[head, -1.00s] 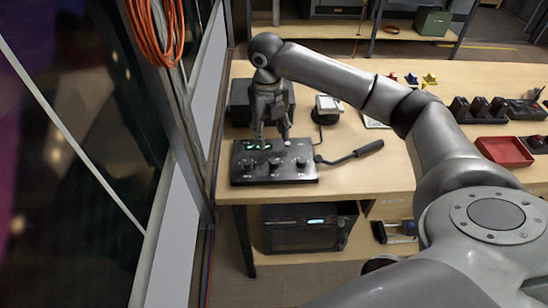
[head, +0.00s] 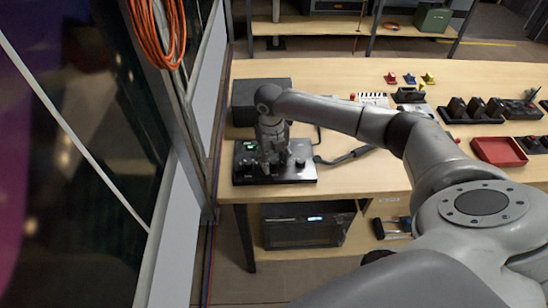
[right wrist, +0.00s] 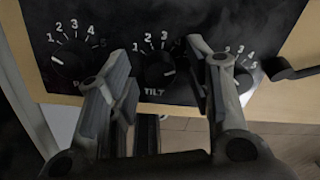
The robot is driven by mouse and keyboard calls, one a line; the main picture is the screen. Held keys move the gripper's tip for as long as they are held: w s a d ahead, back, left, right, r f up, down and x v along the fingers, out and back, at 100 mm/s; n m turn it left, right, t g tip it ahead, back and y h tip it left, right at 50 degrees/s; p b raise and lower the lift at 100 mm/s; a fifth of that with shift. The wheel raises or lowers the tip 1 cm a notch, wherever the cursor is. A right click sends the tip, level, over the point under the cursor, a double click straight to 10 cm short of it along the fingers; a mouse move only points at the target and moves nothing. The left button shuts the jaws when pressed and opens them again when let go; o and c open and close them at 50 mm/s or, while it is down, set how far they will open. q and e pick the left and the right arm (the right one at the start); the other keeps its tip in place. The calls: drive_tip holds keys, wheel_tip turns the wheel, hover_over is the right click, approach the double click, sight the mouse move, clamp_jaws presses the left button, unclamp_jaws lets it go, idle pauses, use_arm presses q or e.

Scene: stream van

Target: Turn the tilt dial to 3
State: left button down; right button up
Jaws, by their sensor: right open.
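The black control panel (head: 308,175) lies on the wooden bench in the head view, near its left end. The tilt dial (right wrist: 160,76) is a round black knob with printed numbers around it and "TILT" below. A white mark shows on the knob's right side, pointing away from the 3; the exact number is unclear. My right gripper (right wrist: 158,54) is open, pointing down at the panel, with one finger on each side of the tilt dial. I cannot tell whether the fingers touch it. In the head view my right gripper (head: 270,160) hides the middle knob. My left gripper is not in view.
Other numbered dials sit close by, one left (right wrist: 70,65) and one right (right wrist: 243,82) of the tilt dial. A black lever (head: 345,157) extends right of the panel. A dark box (head: 258,97) stands behind. A red tray (head: 499,151) is far right.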

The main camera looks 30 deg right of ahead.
clamp_jaws()
